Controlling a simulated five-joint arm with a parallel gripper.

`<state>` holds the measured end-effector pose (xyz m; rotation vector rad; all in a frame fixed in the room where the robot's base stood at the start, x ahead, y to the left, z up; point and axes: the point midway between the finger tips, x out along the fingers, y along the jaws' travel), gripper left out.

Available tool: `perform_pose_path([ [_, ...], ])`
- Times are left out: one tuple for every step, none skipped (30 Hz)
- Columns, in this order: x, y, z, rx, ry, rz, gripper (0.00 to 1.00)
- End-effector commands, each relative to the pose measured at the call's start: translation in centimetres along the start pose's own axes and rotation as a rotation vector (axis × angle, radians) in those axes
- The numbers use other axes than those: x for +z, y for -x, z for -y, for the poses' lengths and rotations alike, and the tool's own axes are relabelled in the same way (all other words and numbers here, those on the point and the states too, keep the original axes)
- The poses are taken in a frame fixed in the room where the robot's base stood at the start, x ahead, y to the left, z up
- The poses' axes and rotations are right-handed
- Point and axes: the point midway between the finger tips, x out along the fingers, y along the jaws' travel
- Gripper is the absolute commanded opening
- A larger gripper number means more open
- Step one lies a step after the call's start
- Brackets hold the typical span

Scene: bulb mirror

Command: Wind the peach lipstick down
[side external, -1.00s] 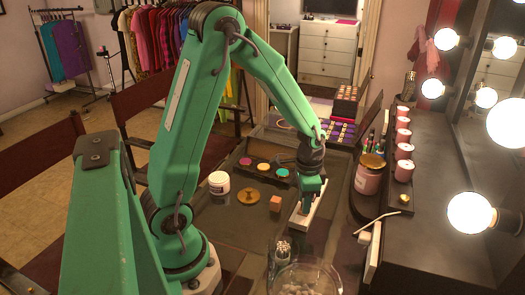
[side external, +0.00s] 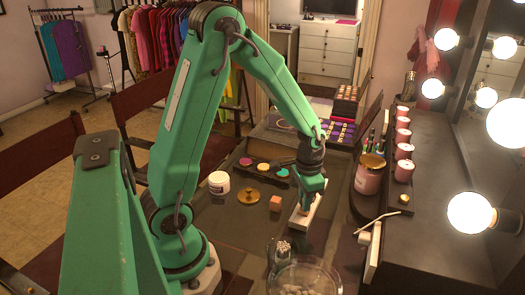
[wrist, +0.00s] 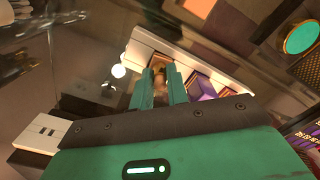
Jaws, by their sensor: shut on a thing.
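The peach lipstick (wrist: 159,74) shows in the wrist view as a small peach and brown tip between my two fingers. My gripper (wrist: 160,86) is shut on it, one green finger on each side. The lipstick stands at a long white holder (wrist: 205,68); my fingers hide its lower part. In the side external view my gripper (side external: 306,203) points down over the white holder (side external: 299,222). The lipstick is hidden there behind my fingers.
A palette (side external: 263,167) lies behind. A glass bowl (side external: 305,277) is in front. A pink jar (side external: 369,175) is at right.

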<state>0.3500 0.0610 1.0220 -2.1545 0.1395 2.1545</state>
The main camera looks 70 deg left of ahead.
Motion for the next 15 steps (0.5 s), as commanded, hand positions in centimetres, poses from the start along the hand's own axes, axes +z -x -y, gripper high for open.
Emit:
perform_pose_path([
  [0.0, 0.0, 0.0, 0.0, 0.037, 0.0, 0.03],
  [0.0, 0.0, 0.0, 0.0, 0.059, 0.0, 0.03],
  [0.0, 0.0, 0.0, 0.0, 0.089, 0.0, 0.03],
  [0.0, 0.0, 0.0, 0.0, 0.11, 0.0, 0.03],
  [0.0, 0.0, 0.0, 0.0, 0.129, 0.0, 0.03],
  [0.0, 0.0, 0.0, 0.0, 0.15, 0.0, 0.03],
  [0.0, 0.0, 0.0, 0.0, 0.164, 0.0, 0.03],
  [0.0, 0.0, 0.0, 0.0, 0.174, 0.0, 0.03],
  [0.0, 0.0, 0.0, 0.0, 0.185, 0.0, 0.03],
  [0.0, 0.0, 0.0, 0.0, 0.19, 0.0, 0.03],
  [0.0, 0.0, 0.0, 0.0, 0.193, 0.0, 0.03],
  [0.0, 0.0, 0.0, 0.0, 0.194, 0.0, 0.03],
  [0.0, 0.0, 0.0, 0.0, 0.195, 0.0, 0.03],
  [0.0, 0.0, 0.0, 0.0, 0.195, 0.0, 0.03],
  [0.0, 0.0, 0.0, 0.0, 0.198, 0.0, 0.03],
])
